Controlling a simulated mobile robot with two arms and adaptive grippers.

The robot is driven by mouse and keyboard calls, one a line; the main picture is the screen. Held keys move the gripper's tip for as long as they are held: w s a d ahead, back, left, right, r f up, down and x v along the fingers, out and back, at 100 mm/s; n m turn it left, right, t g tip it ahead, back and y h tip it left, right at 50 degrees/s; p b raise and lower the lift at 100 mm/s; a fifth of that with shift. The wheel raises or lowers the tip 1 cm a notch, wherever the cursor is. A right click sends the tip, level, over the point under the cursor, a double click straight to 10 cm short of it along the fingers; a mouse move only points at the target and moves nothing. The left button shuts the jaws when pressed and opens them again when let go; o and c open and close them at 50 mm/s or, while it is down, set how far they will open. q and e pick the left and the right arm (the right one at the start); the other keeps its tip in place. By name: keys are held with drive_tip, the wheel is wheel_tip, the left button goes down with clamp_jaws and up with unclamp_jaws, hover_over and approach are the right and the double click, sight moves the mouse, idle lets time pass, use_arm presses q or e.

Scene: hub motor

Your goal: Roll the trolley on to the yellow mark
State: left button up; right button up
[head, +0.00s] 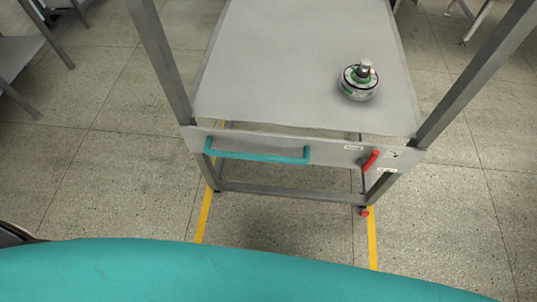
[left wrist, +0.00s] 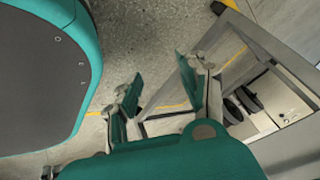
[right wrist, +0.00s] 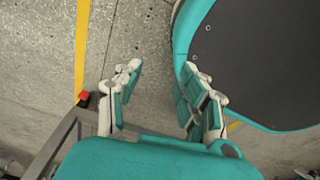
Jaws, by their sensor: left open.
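The trolley (head: 290,80) stands ahead of me in the head view, a grey flat top on a metal frame. A teal handle bar (head: 258,155) runs along the left of its near edge. A red lever (head: 371,160) sits at the right of that edge, tilted. Yellow floor lines (head: 203,218) (head: 372,240) run out from under the trolley's near end. Both grippers are outside the head view. My left gripper (left wrist: 160,80) is open and empty in its wrist view. My right gripper (right wrist: 158,85) is open and empty, with a red caster part (right wrist: 84,97) beyond it.
A round hub motor (head: 359,82) with green parts stands on the trolley top, right of centre. Grey metal furniture (head: 22,60) stands at the far left. In the left wrist view, a metal frame (left wrist: 270,50) with dark round items lies at right. Floor beside the trolley looks clear.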

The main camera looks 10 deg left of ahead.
use_arm(q)
drive_tip(key=w+d+r+m+t+h+b, duration=0.1)
drive_tip(key=w+r+m+t+b, duration=0.2)
drive_tip(key=w, duration=0.4)
drive_tip(key=m+t+h+b, duration=0.5)
drive_tip(key=m+t+b, duration=0.3)
drive_tip(key=m, duration=0.4)
approach(259, 157)
drive_tip(key=shift+t, duration=0.6)
drive_tip(key=shift+f+p+x, duration=0.15)
drive_tip(key=shift+f+x, duration=0.15)
drive_tip(key=shift+x, duration=1.4)
drive_tip(key=shift+f+p+x, duration=0.2)
drive_tip(key=shift+f+x, duration=0.15)
drive_tip(key=shift+x, duration=1.35)
drive_tip(key=shift+f+p+x, duration=0.15)
drive_tip(key=shift+f+x, duration=0.15)
drive_tip(key=shift+x, duration=1.45)
use_arm(e)
drive_tip(key=w+a+r, duration=0.1)
drive_tip(key=w+r, duration=0.2)
drive_tip(key=w, duration=0.3)
drive_tip(key=w+a+r+t, duration=0.1)
drive_tip(key=w+r, duration=0.3)
drive_tip(key=w, duration=0.1)
drive_tip(key=shift+w+r, duration=0.15)
drive_tip(key=shift+w, duration=0.25)
use_arm(q)
drive_tip(key=shift+w, duration=0.2)
drive_tip(key=shift+c, duration=0.3)
